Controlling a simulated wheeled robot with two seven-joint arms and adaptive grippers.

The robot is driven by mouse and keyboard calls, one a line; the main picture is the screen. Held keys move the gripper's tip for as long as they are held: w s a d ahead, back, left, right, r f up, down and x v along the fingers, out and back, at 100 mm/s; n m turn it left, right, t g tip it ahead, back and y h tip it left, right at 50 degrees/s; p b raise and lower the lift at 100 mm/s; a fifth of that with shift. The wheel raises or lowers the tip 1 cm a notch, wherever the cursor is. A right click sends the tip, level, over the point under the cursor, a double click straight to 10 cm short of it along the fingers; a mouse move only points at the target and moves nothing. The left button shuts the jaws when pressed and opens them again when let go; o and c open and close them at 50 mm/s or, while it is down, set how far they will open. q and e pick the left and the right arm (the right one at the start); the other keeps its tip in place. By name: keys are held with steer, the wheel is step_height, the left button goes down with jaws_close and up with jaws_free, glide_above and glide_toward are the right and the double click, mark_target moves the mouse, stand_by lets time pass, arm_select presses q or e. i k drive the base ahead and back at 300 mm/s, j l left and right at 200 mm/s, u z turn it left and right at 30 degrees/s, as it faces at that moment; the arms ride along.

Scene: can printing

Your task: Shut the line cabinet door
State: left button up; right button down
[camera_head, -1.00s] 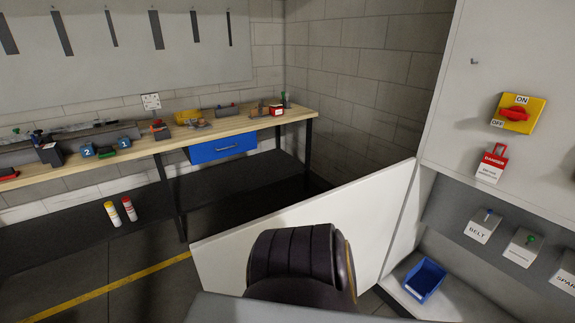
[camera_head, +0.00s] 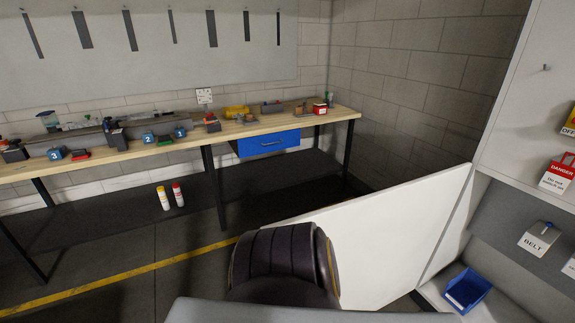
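The line cabinet (camera_head: 500,140) is a pale grey unit at the right edge. Its white door (camera_head: 385,235) stands open, swung out to the left from the cabinet's lower part, with its hinge side near the cabinet's left edge. A dark ribbed part of my own body covers the door's lower left portion. Neither of my grippers shows in the head view. Whether anything touches the door cannot be seen.
Inside the cabinet are a blue bin (camera_head: 466,290) and a BELT tag (camera_head: 539,238). A red DANGER tag (camera_head: 558,174) hangs above. A wooden workbench (camera_head: 115,158) with a blue drawer (camera_head: 268,144) lines the back wall. Dark floor with a yellow line (camera_head: 120,282) is clear at left.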

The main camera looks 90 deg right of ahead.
mark_target(383, 242)
steer(key=i+j+z, duration=0.15)
steer(key=i+z, duration=0.15)
steer(key=i, duration=0.25)
steer(key=i+z, duration=0.65)
steer(key=z, duration=0.15)
steer(key=i+z, duration=0.6)
steer(key=z, duration=0.2)
steer(key=i+z, duration=0.15)
steer(key=z, duration=0.25)
steer(key=i+z, duration=0.15)
steer(key=z, duration=0.25)
steer(key=i+j+z, duration=0.1)
steer(key=z, duration=0.3)
steer(key=i+j+z, duration=0.1)
steer(key=z, duration=0.3)
steer(key=i+j+z, duration=0.1)
steer(key=z, duration=0.3)
steer(key=i+j+z, duration=0.1)
steer(key=z, duration=0.35)
steer(key=i+j+z, duration=0.1)
steer(key=z, duration=0.3)
steer(key=i+j+z, duration=0.2)
steer(key=z, duration=0.15)
steer(key=i+j+z, duration=0.1)
steer(key=z, duration=0.3)
